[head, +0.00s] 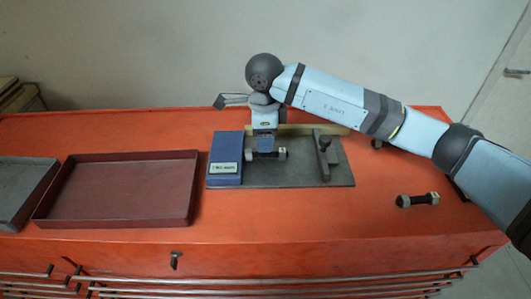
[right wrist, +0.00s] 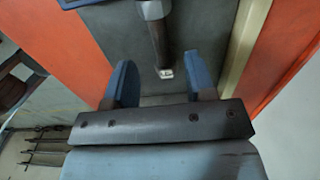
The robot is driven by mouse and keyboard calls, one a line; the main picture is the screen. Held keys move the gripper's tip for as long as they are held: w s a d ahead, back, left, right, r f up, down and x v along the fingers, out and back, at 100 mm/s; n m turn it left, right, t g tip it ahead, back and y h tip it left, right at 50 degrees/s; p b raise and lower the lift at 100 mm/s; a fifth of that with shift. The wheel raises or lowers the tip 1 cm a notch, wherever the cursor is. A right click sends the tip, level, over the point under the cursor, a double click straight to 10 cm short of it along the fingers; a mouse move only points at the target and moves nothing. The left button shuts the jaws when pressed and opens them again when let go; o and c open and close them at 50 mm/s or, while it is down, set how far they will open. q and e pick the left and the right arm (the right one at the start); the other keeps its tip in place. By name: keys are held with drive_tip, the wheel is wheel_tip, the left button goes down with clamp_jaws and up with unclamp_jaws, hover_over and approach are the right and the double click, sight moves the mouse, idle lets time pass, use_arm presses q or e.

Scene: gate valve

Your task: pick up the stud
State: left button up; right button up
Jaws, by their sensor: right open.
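A dark stud (head: 281,154) with a light nut at its end lies left to right on the grey mat (head: 300,178). My right gripper (head: 265,148) points down over its left part and hides some of it. In the right wrist view the stud (right wrist: 157,35) runs up the picture, its pale near end between the two blue fingers of my right gripper (right wrist: 161,72). The fingers are open, with a gap on each side of the stud. Contact cannot be told. A similar stud with nuts (head: 417,200) lies on the orange top at right. My left gripper is out of view.
A blue box (head: 225,170) stands on the mat's left edge. A dark hammer-like piece (head: 324,158) lies right of my gripper. A beige strip (head: 300,130) runs along the back. A maroon tray (head: 118,220) is at left. The orange top (head: 290,220) in front is clear.

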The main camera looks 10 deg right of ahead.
sight(266, 154)
wheel_tip(266, 154, down, 5)
drive_tip(key=shift+d+f+p, duration=0.1)
drive_tip(key=shift+d+p, duration=0.05)
drive_tip(key=shift+p, duration=0.35)
clamp_jaws()
